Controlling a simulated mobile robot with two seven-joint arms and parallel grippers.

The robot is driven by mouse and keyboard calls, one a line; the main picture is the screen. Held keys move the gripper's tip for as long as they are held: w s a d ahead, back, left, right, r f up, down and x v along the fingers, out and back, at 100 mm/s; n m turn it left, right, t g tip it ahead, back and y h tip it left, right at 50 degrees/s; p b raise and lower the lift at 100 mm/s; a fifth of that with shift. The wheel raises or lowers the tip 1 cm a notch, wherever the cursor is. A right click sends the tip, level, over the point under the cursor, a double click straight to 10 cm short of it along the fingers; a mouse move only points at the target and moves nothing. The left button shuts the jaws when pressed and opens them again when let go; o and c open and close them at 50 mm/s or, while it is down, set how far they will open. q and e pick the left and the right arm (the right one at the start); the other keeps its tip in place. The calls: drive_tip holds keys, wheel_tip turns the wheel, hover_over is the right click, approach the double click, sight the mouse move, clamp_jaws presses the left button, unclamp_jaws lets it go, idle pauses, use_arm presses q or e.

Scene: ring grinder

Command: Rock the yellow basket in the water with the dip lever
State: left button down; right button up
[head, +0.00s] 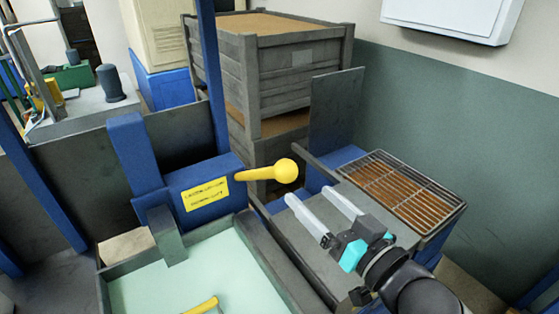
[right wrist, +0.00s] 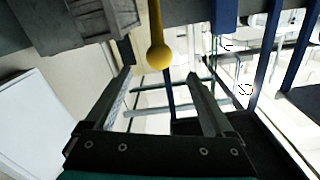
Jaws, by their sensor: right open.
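The dip lever (head: 262,173) is a yellow rod with a ball knob. It sticks out to the right from a blue housing with a yellow label. My right gripper (head: 308,195) is open and empty, its two fingers pointing toward the knob from the lower right, apart from it. In the right wrist view the yellow knob (right wrist: 159,56) shows just beyond and between the fingertips (right wrist: 159,75). The tank of pale green water (head: 170,283) lies below the lever. A yellow piece (head: 203,305), perhaps part of the basket, shows at the bottom edge; the rest is out of frame. My left gripper is not in view.
A metal grate (head: 402,192) over a brown tray lies right of my right gripper. Grey wooden crates (head: 290,75) are stacked behind the lever. A blue post (head: 212,75) rises behind the housing. The space between the fingers and knob looks clear.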

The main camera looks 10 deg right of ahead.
sight(277, 163)
drive_tip(key=p+x, duration=0.1)
drive_tip(key=x, duration=1.2)
clamp_jaws()
idle(0.7)
drive_tip(key=shift+s, duration=0.1)
